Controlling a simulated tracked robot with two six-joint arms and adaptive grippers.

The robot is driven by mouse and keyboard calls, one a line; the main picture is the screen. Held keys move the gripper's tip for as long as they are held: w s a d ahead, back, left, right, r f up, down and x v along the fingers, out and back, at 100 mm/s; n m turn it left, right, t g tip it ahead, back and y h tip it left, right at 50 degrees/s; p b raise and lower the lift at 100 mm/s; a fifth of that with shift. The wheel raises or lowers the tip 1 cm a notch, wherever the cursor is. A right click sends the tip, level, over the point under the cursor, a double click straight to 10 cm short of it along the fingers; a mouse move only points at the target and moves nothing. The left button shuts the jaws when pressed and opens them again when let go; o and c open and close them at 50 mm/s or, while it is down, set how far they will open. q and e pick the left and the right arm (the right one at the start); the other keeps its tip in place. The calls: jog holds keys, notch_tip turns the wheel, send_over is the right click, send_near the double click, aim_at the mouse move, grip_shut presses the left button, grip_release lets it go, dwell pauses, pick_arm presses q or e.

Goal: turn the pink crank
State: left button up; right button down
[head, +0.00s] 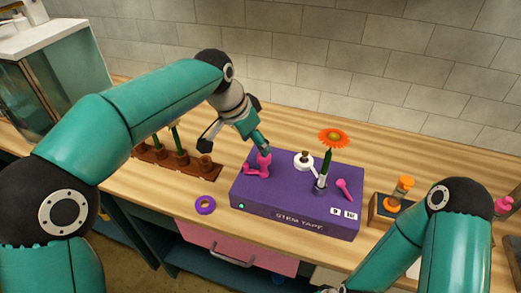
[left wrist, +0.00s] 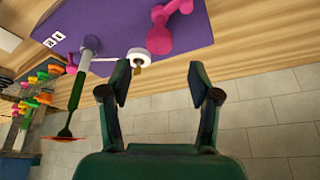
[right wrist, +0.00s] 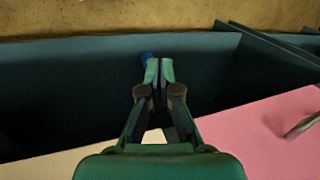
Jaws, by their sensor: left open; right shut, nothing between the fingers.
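The pink crank (head: 258,166) is on the left end of the purple STEM TAPE box (head: 296,224). In the left wrist view the crank (left wrist: 160,38) shows beyond the fingertips, near the box edge. My left gripper (head: 236,146) is open and empty, above and just behind the crank; no contact with it shows. The left wrist view shows its two fingers (left wrist: 160,76) spread apart. My right gripper (right wrist: 160,70) is shut and empty in the right wrist view, at the front of the counter. Its fingers are not clear in the head view.
An orange flower (head: 333,138) stands upright in the box, between a white tape roll (head: 303,161) and a small pink lever (head: 343,188). A purple ring (head: 205,204) lies left of the box. A pink drawer (head: 222,246) is below.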

pick_arm(q)
jog(key=v, duration=0.5)
pick_arm(e)
jog(key=c, duration=1.9)
grip_release()
